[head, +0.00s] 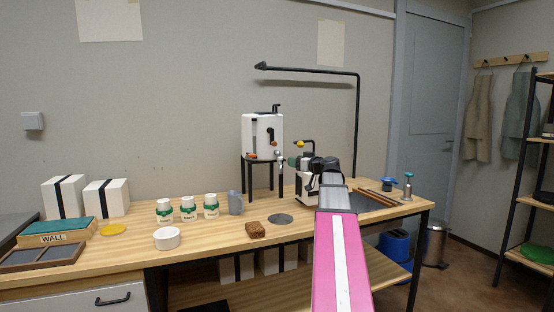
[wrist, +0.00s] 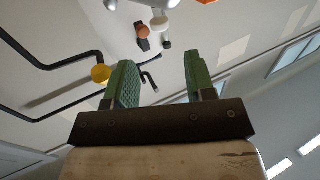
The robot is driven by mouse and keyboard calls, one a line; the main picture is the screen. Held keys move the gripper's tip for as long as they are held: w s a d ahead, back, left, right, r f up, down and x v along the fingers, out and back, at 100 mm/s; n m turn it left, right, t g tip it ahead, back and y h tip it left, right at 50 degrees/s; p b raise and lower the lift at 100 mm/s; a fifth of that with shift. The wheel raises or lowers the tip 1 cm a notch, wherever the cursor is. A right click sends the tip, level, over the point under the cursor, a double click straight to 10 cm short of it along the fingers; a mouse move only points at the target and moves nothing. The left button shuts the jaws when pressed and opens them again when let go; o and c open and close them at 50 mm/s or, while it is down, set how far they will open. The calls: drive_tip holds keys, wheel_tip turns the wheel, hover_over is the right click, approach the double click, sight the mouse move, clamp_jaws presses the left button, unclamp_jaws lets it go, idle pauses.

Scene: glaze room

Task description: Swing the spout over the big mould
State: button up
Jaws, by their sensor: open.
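A white tank (head: 262,135) stands on a dark stand at the back of the bench. Right of it is a short black bent pipe (head: 309,142), which looks like the spout, with a yellow knob (head: 300,145). The yellow knob also shows in the wrist view (wrist: 101,73), left of the fingers. My gripper (head: 294,161) is just below the knob in the head view, partly hidden by my wrist. In the wrist view its green-padded fingers (wrist: 160,83) are apart with nothing between them. Two white banded blocks, perhaps moulds, stand at left; the left one (head: 62,197) looks larger.
A tall black pipe (head: 357,120) rises behind the bench and bends left above the tank. White jars (head: 188,208), a grey jug (head: 235,203), a brown block (head: 256,230) and a grey disc (head: 281,219) stand on the bench (head: 215,238). More banded blocks sit on the lower shelf.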

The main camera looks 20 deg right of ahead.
sight(282, 158)
drive_tip(key=x, duration=1)
clamp_jaws()
